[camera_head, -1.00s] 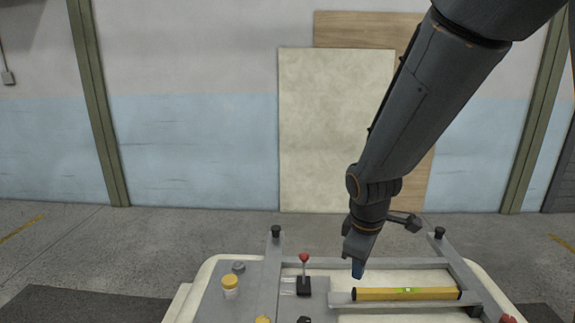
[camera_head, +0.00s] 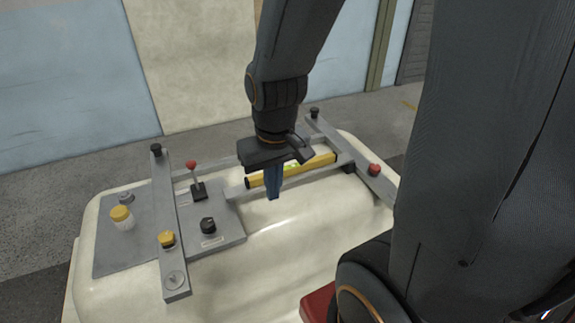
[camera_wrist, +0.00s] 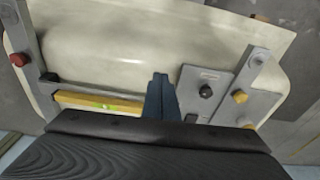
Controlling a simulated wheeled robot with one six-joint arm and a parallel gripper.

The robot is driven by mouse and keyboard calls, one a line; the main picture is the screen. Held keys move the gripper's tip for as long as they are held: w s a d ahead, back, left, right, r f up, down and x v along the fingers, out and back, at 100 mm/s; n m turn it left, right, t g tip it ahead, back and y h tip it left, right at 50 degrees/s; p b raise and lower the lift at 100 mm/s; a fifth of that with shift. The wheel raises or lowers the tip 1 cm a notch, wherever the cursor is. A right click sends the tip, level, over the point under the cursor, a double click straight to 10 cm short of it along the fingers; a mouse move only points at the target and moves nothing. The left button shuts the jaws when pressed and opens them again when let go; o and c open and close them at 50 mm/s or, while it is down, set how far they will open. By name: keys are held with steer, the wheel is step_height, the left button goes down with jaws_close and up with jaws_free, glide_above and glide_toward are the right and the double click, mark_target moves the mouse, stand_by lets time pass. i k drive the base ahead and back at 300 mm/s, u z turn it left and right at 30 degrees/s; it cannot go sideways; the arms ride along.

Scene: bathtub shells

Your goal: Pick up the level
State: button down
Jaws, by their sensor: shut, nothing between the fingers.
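The level (camera_head: 318,163) is a yellow bar with a green vial. It lies along a grey rail of the frame on the bathtub shell, and my gripper hides part of it in the head view. It also shows in the wrist view (camera_wrist: 85,99), left of the fingers, with the green vial visible. My gripper (camera_head: 273,196) has blue fingers that are shut and empty. They point down in front of the level in the head view. I cannot tell whether they touch anything. In the wrist view the fingertips (camera_wrist: 160,76) are together over the pale shell.
The cream shell (camera_head: 290,245) has bare room in front. A red knob (camera_head: 375,169) sits on the right bar.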

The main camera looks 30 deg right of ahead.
mark_target(250, 182)
steer(key=u, duration=0.75)
steer(key=k, duration=0.85)
steer(key=z, duration=0.85)
steer(key=i, duration=1)
